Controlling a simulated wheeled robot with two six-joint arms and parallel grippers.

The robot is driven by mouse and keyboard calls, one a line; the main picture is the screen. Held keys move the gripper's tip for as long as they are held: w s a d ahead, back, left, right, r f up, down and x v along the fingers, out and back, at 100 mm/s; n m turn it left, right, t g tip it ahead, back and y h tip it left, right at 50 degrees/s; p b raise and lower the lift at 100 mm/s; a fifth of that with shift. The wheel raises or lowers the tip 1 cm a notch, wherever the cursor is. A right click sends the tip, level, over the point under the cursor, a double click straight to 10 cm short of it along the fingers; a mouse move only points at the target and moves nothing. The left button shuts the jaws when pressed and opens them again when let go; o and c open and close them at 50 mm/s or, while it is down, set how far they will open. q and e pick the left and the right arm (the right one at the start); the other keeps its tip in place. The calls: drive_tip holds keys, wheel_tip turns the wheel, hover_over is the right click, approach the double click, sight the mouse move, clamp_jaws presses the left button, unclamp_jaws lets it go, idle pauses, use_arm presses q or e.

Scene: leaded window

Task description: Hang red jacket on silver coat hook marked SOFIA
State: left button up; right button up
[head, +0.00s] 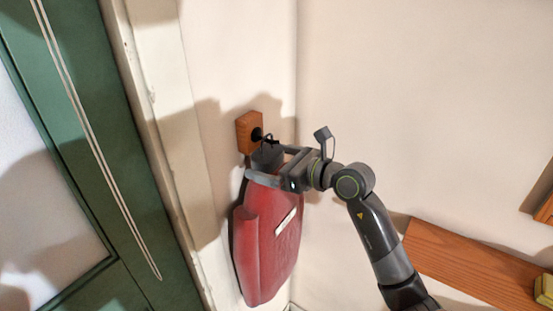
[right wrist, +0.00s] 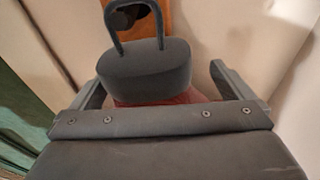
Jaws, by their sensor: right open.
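The red jacket (head: 268,240) hangs upright against the wall beside the door frame, with a pale strip on its front. Its dark grey top block (head: 267,156) carries a thin loop, seen large in the right wrist view (right wrist: 145,72). A dark, round-ended hook (right wrist: 124,18) on a wooden block (head: 248,132) shows through the loop; I cannot tell whether the loop rests on it. The hook looks dark, and no name is readable. My right gripper (head: 264,162) is open, its fingers either side of the grey block, with a visible gap at the right finger. My left gripper is out of view.
A green door (head: 90,130) with a pale frame (head: 160,110) stands close on the left. A wooden board (head: 470,265) runs low along the right wall, with a yellow-green item (head: 545,290) at its end. The wall right of the jacket is bare.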

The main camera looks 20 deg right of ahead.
drive_tip(key=shift+s+r, duration=0.15)
drive_tip(key=shift+s+a, duration=0.1)
drive_tip(key=shift+a, duration=0.1)
drive_tip(key=shift+s+a+r, duration=0.1)
drive_tip(key=shift+a+r, duration=0.05)
drive_tip(key=shift+a, duration=0.4)
drive_tip(key=shift+c, duration=0.6)
drive_tip(key=shift+a, duration=0.2)
drive_tip(key=shift+c, duration=1.2)
drive_tip(key=c, duration=0.5)
drive_tip(key=shift+s+d, duration=0.1)
drive_tip(key=shift+d, duration=0.1)
drive_tip(key=c, duration=0.5)
drive_tip(key=o, duration=0.6)
drive_tip(key=shift+d, duration=0.1)
drive_tip(key=shift+c, duration=1)
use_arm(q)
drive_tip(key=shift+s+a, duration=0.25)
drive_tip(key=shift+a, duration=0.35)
use_arm(e)
drive_tip(key=shift+c, duration=0.6)
